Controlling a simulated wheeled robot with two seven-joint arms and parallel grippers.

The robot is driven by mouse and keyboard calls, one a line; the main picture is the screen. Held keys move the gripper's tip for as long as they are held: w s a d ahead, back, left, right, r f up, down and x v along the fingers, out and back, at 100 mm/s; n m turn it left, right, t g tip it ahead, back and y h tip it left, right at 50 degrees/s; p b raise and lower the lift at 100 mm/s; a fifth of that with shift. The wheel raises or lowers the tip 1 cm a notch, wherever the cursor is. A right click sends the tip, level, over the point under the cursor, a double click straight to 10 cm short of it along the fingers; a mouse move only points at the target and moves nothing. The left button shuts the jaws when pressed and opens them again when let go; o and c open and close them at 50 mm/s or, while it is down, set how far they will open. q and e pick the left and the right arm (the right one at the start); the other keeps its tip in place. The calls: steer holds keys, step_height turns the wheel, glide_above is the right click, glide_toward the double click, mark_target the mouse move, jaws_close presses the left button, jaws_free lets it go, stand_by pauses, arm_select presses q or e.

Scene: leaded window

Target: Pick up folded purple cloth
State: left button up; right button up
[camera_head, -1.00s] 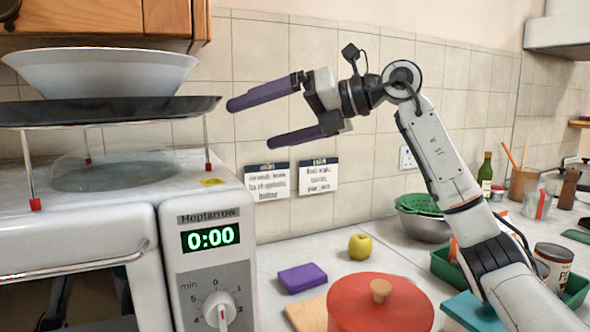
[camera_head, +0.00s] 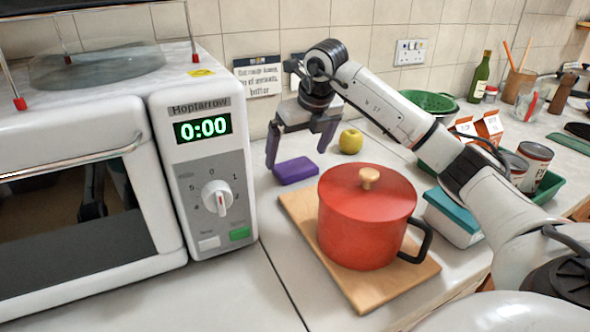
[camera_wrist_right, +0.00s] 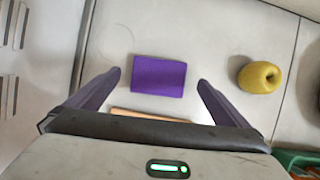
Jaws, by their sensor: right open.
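The folded purple cloth (camera_head: 295,170) lies flat on the counter behind the wooden board, right of the microwave, in the head view. In the right wrist view the cloth (camera_wrist_right: 158,76) is a purple rectangle ahead of and between the two finger tips. My right gripper (camera_head: 298,158) points down at the cloth, with its fingers spread; in the wrist view the open gripper (camera_wrist_right: 158,80) holds nothing. The fingers look apart from the cloth; the exact height above it is hard to tell. My left gripper is not in view.
A white microwave (camera_head: 205,150) stands left of the cloth. A red pot (camera_head: 366,225) sits on a wooden board (camera_head: 300,205) in front. A yellow apple (camera_head: 351,141) is to the right, with a green colander (camera_head: 430,101) behind. The tiled wall is close behind.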

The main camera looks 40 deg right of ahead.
mark_target(294, 164)
steer(key=x, duration=0.4)
steer(key=shift+r, duration=0.1)
steer(key=c, duration=1.1)
steer(key=shift+r, duration=0.1)
step_height(294, 164, up, 18)
steer(key=shift+f+p, duration=0.1)
steer(key=shift+p, duration=0.85)
